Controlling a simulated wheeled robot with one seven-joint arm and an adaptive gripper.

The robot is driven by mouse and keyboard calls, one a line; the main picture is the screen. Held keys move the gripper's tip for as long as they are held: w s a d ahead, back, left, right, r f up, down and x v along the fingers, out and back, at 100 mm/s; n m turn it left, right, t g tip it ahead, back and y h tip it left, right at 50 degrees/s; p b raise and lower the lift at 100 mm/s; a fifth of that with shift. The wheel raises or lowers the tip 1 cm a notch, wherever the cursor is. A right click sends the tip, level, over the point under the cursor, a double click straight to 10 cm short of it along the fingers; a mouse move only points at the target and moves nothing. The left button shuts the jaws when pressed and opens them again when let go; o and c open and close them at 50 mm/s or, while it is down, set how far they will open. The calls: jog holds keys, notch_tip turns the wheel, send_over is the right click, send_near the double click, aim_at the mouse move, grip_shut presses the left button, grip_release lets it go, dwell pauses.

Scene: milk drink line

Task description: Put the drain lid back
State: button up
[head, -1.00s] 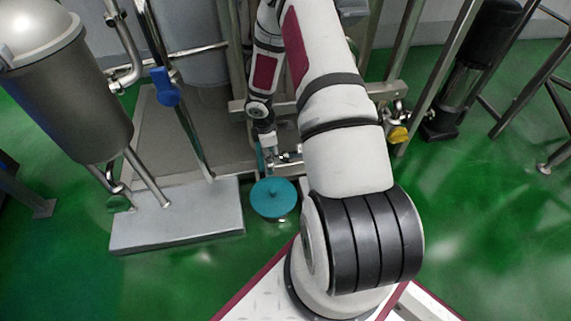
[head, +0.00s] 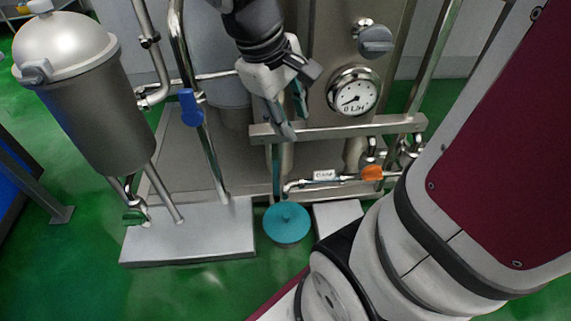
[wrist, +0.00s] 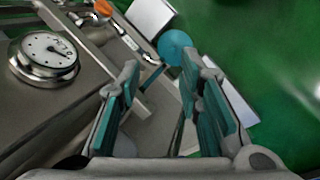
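The drain lid appears to be the round teal disc with a small central knob (head: 287,223). It lies level, low down between two grey plinths, on top of something mostly hidden beneath it. It also shows as a teal disc at the top of the wrist view (wrist: 175,46). My gripper (head: 294,122) is well above the lid, in front of the steel machine. In the wrist view my gripper (wrist: 162,78) has its teal-padded fingers spread with nothing held between them.
A round gauge (head: 354,92) and a horizontal steel rail (head: 345,130) are close to my gripper. A thin pipe with an orange handle (head: 372,173) runs behind the lid. A grey plinth (head: 190,240) is left of it. Green floor lies in front.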

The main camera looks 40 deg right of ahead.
jog(key=s+a+r+m+y, duration=0.1)
jog(key=s+a+y, duration=0.1)
jog(key=s+a, duration=0.3)
jog(key=s+a+r+m+y, duration=0.1)
jog(key=s+a, duration=0.4)
jog(key=s, duration=0.5)
jog(key=shift+s+a+r+t+y, duration=0.25)
jog(key=shift+s+a+t+y, duration=0.05)
jog(key=shift+a+t+y, duration=0.1)
notch_tip(320, 180, up, 34)
jog(key=t+p, duration=0.4)
jog(key=p, duration=2.7)
jog(key=shift+d+f+p, duration=0.25)
jog(key=shift+d+p, duration=0.05)
